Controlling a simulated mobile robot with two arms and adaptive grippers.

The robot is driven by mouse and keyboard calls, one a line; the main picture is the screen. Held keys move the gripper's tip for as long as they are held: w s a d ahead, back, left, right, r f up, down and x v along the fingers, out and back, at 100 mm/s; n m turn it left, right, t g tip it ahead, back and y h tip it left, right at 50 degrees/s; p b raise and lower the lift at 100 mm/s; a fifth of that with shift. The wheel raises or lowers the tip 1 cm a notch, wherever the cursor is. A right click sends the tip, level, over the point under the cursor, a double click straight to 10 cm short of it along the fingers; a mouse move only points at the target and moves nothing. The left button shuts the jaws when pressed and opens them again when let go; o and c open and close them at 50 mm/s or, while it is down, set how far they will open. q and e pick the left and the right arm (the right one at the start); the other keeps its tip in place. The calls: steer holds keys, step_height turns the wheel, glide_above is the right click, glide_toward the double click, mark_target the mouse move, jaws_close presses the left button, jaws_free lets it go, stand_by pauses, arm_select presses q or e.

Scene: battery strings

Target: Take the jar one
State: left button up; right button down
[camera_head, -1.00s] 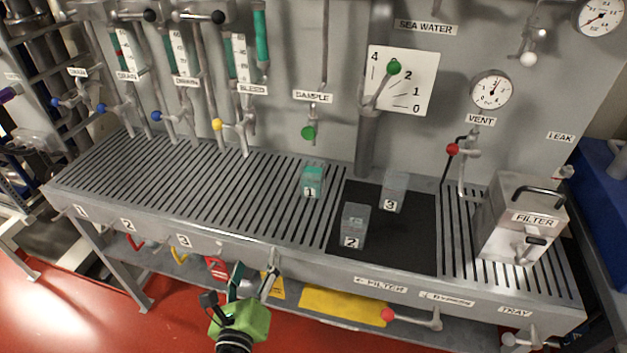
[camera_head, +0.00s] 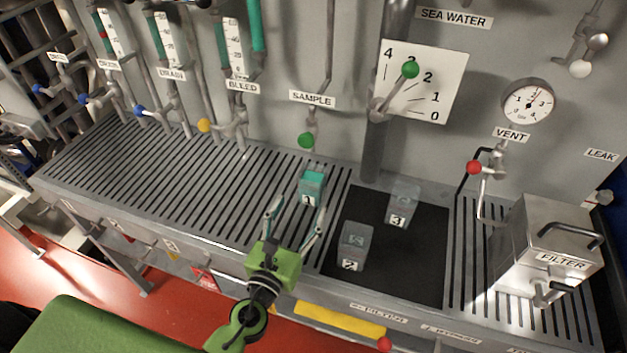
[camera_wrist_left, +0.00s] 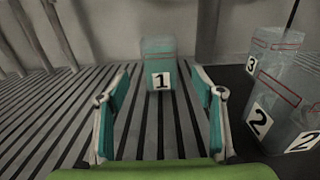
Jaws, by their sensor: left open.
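Jar one (camera_head: 312,184) is a small clear jar with teal contents and a white label "1". It stands upright on the slatted grating under the SAMPLE tap. It also shows in the left wrist view (camera_wrist_left: 158,62), straight ahead between the fingers and beyond their tips. My left gripper (camera_head: 297,217) is open and empty, just in front of the jar, its fingers pointing at it. In the left wrist view the gripper (camera_wrist_left: 160,85) has its fingers spread wider than the jar. My right gripper is not in view.
Jar two (camera_head: 355,245) and jar three (camera_head: 402,204), both clear, stand on a black mat (camera_head: 400,268) to the right. The SAMPLE tap's green knob (camera_head: 306,140) hangs behind jar one. A metal FILTER box (camera_head: 545,250) stands far right. The grating's left side is clear.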

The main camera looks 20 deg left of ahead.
mark_target(308, 192)
arm_select(q)
steer(key=w, duration=0.3)
steer(key=shift+w, duration=0.35)
steer(key=shift+w+p, duration=0.25)
steer(key=shift+p, duration=0.05)
steer(key=w, duration=0.4)
steer(key=shift+w+d+p, duration=0.1)
steer(key=shift+w+p, duration=0.15)
steer(key=shift+p, duration=0.05)
steer(key=shift+w, duration=0.45)
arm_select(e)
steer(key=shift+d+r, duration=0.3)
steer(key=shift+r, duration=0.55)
arm_select(q)
steer(key=shift+s, duration=0.1)
steer(key=shift+c, duration=0.3)
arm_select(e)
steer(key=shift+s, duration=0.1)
arm_select(q)
steer(key=c, duration=1.2)
steer(key=shift+c, duration=1.3)
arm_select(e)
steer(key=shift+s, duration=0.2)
arm_select(q)
steer(key=shift+r, duration=0.1)
